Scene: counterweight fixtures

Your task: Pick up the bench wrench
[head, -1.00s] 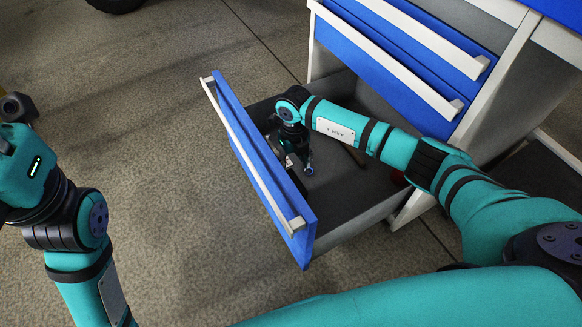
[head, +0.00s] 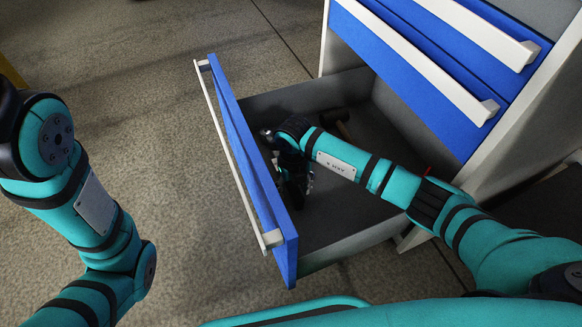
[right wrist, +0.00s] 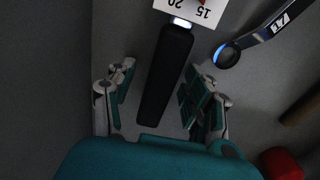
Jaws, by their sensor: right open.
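My right gripper (head: 296,188) points down inside the open drawer, near its blue front. In the right wrist view my right gripper (right wrist: 157,88) is open, with a finger on each side of a black handle (right wrist: 165,75). That handle has a pale collar and a white plate with numbers at its far end; its far end is cut off. A dark tool with a blue-lined ring end (right wrist: 228,54), which looks like a wrench, lies to the upper right, outside the fingers. I cannot tell for sure which is the bench wrench. My left gripper is out of view.
The drawer's blue front (head: 245,150) and side walls surround my right gripper. A brown handle (right wrist: 300,107) and a red object (right wrist: 283,163) lie to the right in the wrist view. Closed blue drawers (head: 425,75) stand above. Open floor lies left.

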